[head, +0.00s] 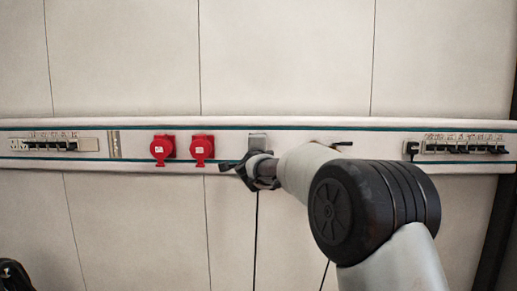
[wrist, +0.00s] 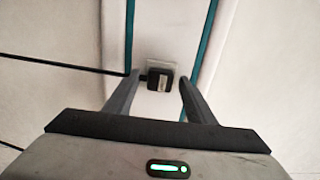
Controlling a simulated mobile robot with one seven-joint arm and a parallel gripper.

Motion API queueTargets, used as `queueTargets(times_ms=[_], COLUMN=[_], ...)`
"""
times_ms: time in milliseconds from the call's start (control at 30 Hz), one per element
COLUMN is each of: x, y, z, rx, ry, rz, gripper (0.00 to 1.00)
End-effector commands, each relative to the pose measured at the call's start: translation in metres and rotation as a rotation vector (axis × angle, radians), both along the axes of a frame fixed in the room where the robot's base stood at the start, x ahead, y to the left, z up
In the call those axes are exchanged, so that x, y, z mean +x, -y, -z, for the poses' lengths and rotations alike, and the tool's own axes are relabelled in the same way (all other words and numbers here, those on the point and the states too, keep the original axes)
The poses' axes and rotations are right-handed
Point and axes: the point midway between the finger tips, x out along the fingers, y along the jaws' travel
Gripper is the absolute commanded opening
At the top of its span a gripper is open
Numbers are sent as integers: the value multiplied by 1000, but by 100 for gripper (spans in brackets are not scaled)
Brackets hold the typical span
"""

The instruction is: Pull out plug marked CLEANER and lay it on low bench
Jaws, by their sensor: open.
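A black plug (wrist: 157,82) sits in a light grey socket on the wall trunking in the wrist view, with a dark cable (wrist: 60,64) running from it to the left. Any marking on it is too small to read, so I cannot tell if it says CLEANER. My gripper (wrist: 158,77) is open, with one finger on each side of the plug and a gap to both. In the head view my gripper (head: 248,170) is at the trunking, just below the grey socket box (head: 257,140), and hides the plug. The low bench is not in view.
The long trunking (head: 230,128) crosses the wall. Two red sockets (head: 162,149) (head: 202,150) are left of my gripper. Switch rows (head: 50,145) (head: 465,149) sit at both ends, with another black plug (head: 412,148) at right. A dark object (head: 12,275) is at lower left.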

Motion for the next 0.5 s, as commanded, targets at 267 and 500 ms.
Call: queueTargets(times_ms=[267, 500], x=[0, 0], y=[0, 0], z=[0, 0], rx=[0, 0], ry=[0, 0], rz=[0, 0], gripper=[50, 20])
